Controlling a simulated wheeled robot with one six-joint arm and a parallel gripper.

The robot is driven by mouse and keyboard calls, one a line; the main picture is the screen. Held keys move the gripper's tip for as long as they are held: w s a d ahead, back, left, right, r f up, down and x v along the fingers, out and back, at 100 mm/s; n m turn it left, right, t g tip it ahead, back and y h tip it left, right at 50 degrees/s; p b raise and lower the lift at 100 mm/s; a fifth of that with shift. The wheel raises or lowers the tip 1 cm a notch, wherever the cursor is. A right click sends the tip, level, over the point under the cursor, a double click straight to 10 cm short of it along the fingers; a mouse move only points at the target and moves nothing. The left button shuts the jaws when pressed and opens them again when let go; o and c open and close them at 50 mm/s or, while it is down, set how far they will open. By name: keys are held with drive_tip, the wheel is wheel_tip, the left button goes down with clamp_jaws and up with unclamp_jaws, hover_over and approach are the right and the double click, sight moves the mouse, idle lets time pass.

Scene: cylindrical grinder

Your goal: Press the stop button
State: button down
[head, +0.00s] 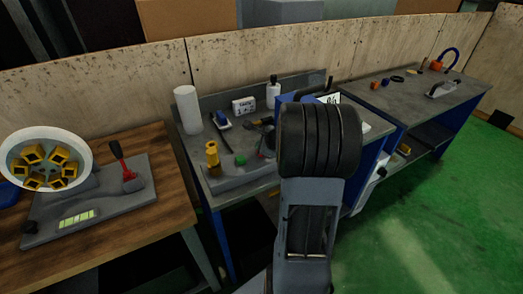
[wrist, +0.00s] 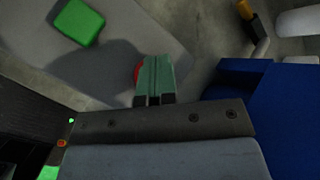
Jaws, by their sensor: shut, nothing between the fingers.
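The red stop button (wrist: 137,73) shows in the wrist view only as a thin red edge, mostly hidden behind my gripper. My gripper (wrist: 155,70) has its greenish fingers together and empty, overlapping the button in the picture. Whether the fingertips touch the button cannot be told. A green button (wrist: 79,22) lies to the upper left on the same grey housing (wrist: 130,25). In the head view the green button (head: 240,159) sits on the housing on the middle bench, and my arm hides most of the area to its right.
A blue block-like part (wrist: 265,110) stands close on the right in the wrist view. A yellow fitting (head: 212,158), a white cylinder (head: 187,109) and a white bottle (head: 273,92) stand on the middle bench. A wooden table (head: 130,235) is at left; green floor (head: 430,210) is open at right.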

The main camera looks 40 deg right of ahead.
drive_tip(key=shift+r+p, duration=0.6)
drive_tip(key=shift+r, duration=0.25)
drive_tip(key=shift+r, duration=0.1)
wheel_tip(320, 180, up, 5)
drive_tip(key=p, duration=0.4)
idle(0.6)
